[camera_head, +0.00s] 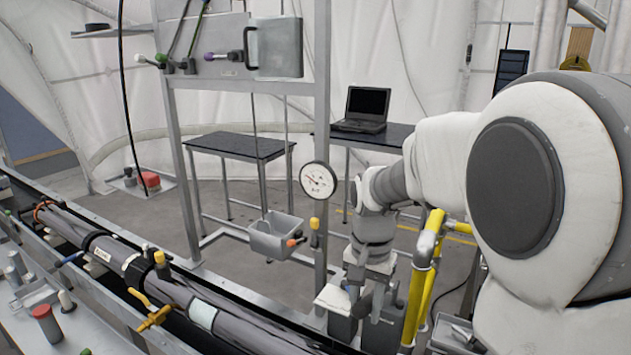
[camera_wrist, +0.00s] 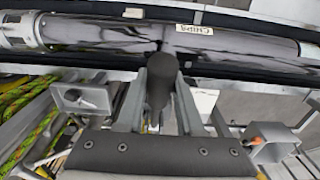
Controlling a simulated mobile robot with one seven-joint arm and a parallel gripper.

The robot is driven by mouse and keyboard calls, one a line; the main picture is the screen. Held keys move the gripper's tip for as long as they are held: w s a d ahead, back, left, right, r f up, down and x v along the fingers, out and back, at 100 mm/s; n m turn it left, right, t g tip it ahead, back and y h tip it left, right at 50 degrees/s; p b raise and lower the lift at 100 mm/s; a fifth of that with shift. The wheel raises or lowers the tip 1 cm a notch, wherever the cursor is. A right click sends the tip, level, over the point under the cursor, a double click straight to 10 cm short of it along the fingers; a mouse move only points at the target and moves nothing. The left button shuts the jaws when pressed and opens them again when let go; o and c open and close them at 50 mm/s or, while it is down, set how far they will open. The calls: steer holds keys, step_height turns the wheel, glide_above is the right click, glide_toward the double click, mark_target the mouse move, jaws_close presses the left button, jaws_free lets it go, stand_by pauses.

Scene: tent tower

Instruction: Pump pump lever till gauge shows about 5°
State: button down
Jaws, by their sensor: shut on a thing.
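The round white gauge (camera_head: 318,180) hangs on the metal frame post in the head view. A small red needle shows near its middle, but the scale is too small to read. My gripper (camera_head: 366,300) is low, to the right of that post. In the wrist view my gripper (camera_wrist: 160,108) is shut on a dark, rounded handle (camera_wrist: 160,82), which looks like the pump lever's grip. The handle stands between the two fingers. The rest of the lever and the pump body are hidden or cannot be made out.
A long dark tube (camera_head: 205,315) runs along the rail on the left, with a yellow valve (camera_head: 155,318). A grey bin (camera_head: 275,236) hangs by the post. Yellow pipes (camera_head: 425,265) stand close right of my gripper. A laptop (camera_head: 363,110) sits on a back table.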

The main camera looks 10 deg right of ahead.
steer(key=shift+s+a+f+b, duration=0.2)
steer(key=shift+s+f+b, duration=0.1)
steer(key=shift+f+b, duration=1.4)
steer(key=shift+s+a+f+b, duration=0.25)
steer(key=shift+f+b, duration=0.9)
steer(key=shift+f, duration=1.1)
steer(key=shift+s+a+f+b, duration=0.15)
steer(key=shift+s+f+b, duration=0.2)
steer(key=shift+f+b, duration=1.35)
step_height(320, 180, up, 6)
steer(key=p, duration=0.5)
steer(key=shift+w+d+p, duration=0.15)
steer(key=shift+w+p, duration=0.1)
steer(key=shift+p, duration=0.1)
steer(key=shift+w+d+r+p, duration=0.15)
steer(key=shift+w+r+p, duration=0.1)
steer(key=shift+r+p, duration=0.45)
steer(key=shift+w+d+r+p, duration=0.15)
steer(key=shift+w+r+p, duration=0.05)
steer(key=shift+r+p, duration=0.5)
steer(key=shift+w+d+r+p, duration=0.15)
steer(key=shift+w+r+p, duration=0.1)
steer(key=shift+r+p, duration=0.45)
